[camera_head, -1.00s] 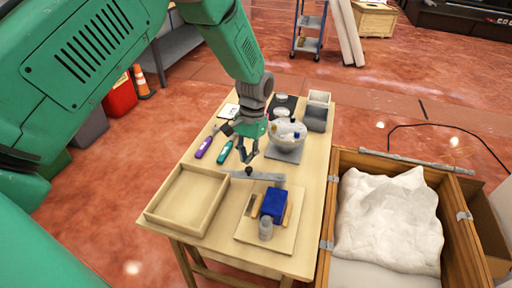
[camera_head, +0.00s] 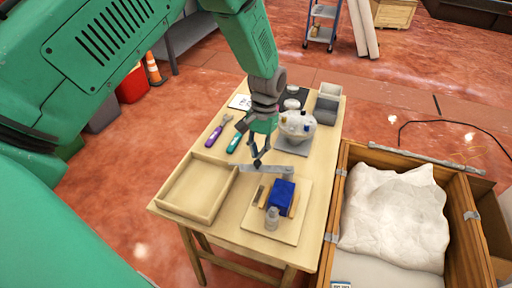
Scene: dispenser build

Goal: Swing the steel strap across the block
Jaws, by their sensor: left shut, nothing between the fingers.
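The steel strap (camera_head: 287,172) is a flat grey bar lying across the far edge of a pale board (camera_head: 260,224). A dark knob (camera_head: 257,163) stands on it toward its left part. The blue block (camera_head: 282,192) sits on the board on the near side of the strap, and the strap does not cross over its top. My left gripper (camera_head: 258,154) points down with its fingers closed and empty, right at the knob; I cannot tell if it touches. My right gripper is out of view.
An empty wooden tray (camera_head: 164,206) lies left of the board. A clear cylinder (camera_head: 272,218) stands near the block. Purple (camera_head: 213,136) and teal (camera_head: 235,142) tools and a bowl (camera_head: 297,124) lie farther back. A crate (camera_head: 330,232) with a white sack (camera_head: 392,215) stands right.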

